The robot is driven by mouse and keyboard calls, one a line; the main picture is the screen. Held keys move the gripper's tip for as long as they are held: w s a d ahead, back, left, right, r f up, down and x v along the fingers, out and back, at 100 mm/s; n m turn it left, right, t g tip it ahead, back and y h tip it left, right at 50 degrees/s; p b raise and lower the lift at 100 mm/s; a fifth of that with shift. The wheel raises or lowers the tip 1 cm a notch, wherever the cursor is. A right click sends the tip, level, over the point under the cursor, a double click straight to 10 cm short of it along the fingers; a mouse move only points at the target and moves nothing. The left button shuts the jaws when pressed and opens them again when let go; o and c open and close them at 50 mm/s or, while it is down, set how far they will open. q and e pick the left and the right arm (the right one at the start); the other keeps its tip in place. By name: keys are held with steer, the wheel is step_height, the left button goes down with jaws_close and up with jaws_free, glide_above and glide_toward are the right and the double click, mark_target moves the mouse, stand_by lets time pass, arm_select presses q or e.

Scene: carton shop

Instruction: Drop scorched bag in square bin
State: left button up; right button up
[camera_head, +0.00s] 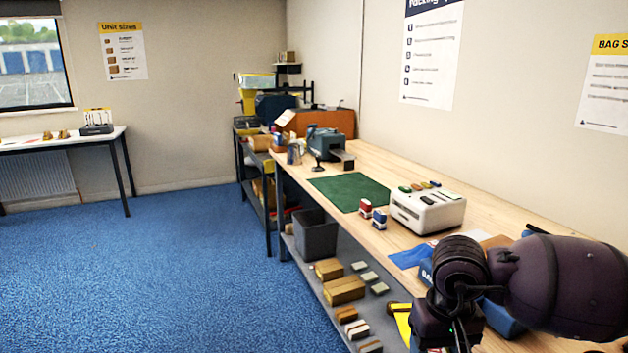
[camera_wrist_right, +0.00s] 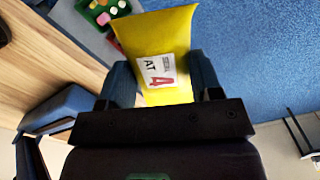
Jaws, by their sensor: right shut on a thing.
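I cannot make out a scorch mark on the side that shows. In the head view only a bit of the yellow bag (camera_head: 402,318) shows beside my right arm at the bench's front edge; the fingers are hidden there. A dark grey, square, open-topped bin (camera_head: 316,238) stands low at the bench front, farther away and left of the bag. Its inside is mostly hidden. My left gripper is not in view.
The wooden bench (camera_head: 376,158) carries a green mat (camera_head: 350,192), a white device (camera_head: 428,210) and red and blue stamps. Several small cartons (camera_head: 344,289) lie on the lower shelf between the arm and the bin. The blue carpet (camera_head: 150,270) left of the bench is clear.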

steer(key=s+f, duration=0.1)
steer(key=s+d+f, duration=0.1)
steer(key=shift+s+d+f, duration=0.1)
steer(key=shift+s+f, duration=0.1)
steer(key=shift+f, duration=0.15)
steer(key=shift+s+f, duration=0.15)
steer(key=shift+f, duration=0.05)
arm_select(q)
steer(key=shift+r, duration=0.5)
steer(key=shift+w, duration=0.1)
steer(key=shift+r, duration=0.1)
